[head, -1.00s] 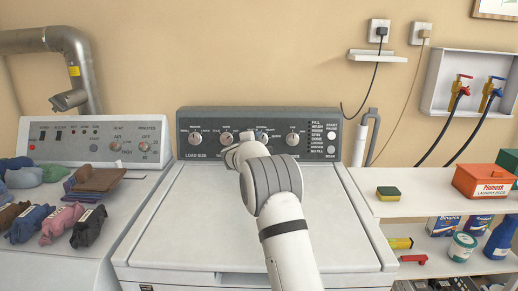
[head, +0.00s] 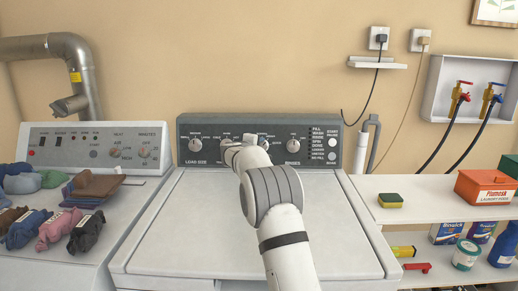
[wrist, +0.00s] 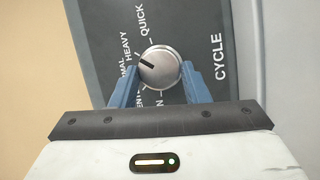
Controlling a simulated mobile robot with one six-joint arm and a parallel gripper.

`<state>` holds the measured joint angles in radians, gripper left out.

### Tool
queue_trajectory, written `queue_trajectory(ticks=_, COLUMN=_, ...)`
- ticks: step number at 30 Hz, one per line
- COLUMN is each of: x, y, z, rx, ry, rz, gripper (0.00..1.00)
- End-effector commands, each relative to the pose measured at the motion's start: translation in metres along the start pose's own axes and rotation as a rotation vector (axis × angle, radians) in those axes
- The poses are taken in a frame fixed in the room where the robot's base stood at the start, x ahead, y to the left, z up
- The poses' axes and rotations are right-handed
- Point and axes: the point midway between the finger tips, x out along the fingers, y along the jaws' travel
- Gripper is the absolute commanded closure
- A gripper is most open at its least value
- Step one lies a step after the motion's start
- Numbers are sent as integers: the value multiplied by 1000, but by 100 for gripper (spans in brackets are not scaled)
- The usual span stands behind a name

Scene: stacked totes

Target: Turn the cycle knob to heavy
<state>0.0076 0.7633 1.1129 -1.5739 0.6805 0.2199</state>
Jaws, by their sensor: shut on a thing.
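The silver cycle knob (wrist: 160,67) sits on a dark panel with the printed word CYCLE beside it in the wrist view. Its black pointer mark points left and slightly up, toward the near end of the HEAVY label (wrist: 125,48). QUICK is above, and a partly hidden label ending in MAL is below. My gripper (wrist: 160,78) has its two blue fingers shut on the knob's sides. In the head view my gripper (head: 243,146) is at the washer's control panel (head: 350,148) and hides the cycle knob.
Other knobs (head: 195,145) are on the same panel. A dryer (head: 50,142) with folded clothes stands at left. A shelf (head: 440,184) at right holds a sponge (head: 390,200) and an orange box (head: 485,188). The washer lid (head: 210,230) is clear.

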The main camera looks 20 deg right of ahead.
Motion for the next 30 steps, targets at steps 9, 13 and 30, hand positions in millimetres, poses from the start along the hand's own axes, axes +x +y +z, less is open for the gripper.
queue_trajectory(ticks=9, x=0, y=0, z=0, rx=-1, ry=-1, rz=0, gripper=39)
queue_trajectory(ticks=13, x=0, y=0, z=0, rx=-1, ry=-1, rz=0, gripper=37)
queue_trajectory(ticks=30, x=-59, y=-1, z=-1, rx=-2, ry=1, rz=1, gripper=37)
